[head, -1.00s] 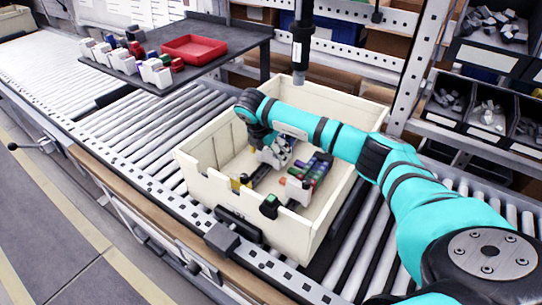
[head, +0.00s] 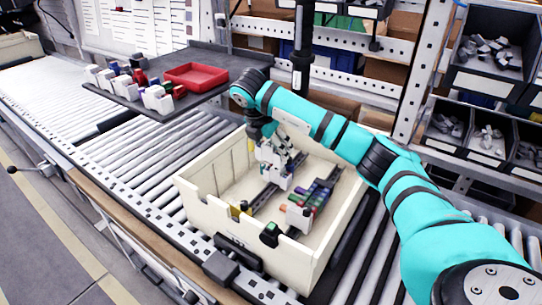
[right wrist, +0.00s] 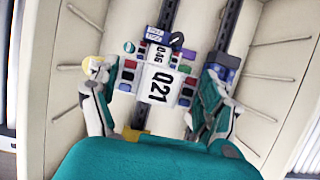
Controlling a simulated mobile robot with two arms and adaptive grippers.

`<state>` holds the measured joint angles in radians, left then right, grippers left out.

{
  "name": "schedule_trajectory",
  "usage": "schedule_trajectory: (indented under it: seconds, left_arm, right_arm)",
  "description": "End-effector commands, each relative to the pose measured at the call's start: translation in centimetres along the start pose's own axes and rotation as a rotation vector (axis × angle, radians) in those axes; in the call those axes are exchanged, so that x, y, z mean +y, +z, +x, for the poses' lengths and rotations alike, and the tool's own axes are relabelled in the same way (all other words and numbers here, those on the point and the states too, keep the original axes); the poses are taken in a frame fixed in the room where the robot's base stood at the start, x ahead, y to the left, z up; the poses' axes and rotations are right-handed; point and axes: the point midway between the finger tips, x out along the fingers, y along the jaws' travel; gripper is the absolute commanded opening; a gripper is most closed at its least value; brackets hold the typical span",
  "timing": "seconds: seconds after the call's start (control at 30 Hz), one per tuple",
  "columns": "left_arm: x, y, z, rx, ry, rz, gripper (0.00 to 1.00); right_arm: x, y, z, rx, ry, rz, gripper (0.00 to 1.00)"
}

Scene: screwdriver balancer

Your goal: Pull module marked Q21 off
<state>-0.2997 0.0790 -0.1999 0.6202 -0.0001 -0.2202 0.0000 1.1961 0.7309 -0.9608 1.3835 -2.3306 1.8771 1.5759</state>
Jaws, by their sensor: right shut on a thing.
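The white module marked Q21 (right wrist: 159,88) is between the fingers of my right gripper (right wrist: 156,78) in the right wrist view, its label facing the camera. In the head view my right gripper (head: 275,158) is shut on this white module (head: 276,181) and holds it inside the cream crate (head: 285,250), seemingly above the dark rail (head: 263,197). A smaller white module marked Q16 (right wrist: 154,54) shows just beyond Q21. The fingers hide part of the rail in the head view. My left gripper is out of view.
Other coloured modules (head: 318,194) and a white module (head: 298,217) sit on a second rail in the crate. The crate's walls surround the gripper closely. A red tray (head: 196,75) and more modules are on the grey shelf (head: 210,50) at the back left.

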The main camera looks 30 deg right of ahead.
Motion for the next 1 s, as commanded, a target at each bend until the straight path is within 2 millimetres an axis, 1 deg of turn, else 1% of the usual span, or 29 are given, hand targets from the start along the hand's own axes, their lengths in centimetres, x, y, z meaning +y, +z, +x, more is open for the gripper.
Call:
schedule_trajectory:
  seconds: [0.03,0.63,0.73,1.0]
  left_arm:
    - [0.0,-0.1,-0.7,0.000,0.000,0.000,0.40]
    - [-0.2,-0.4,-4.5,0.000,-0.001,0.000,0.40]
    - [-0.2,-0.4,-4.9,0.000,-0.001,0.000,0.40]
    - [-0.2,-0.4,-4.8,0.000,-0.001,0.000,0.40]
  right_arm:
    - [0.0,0.4,-1.0,-0.001,0.002,0.001,0.29]
    - [0.0,2.7,-6.5,0.000,0.001,-0.001,0.29]
    - [0.0,2.9,-7.0,0.000,0.000,-0.001,0.29]
    - [0.0,2.9,-6.9,0.000,0.000,-0.001,0.29]
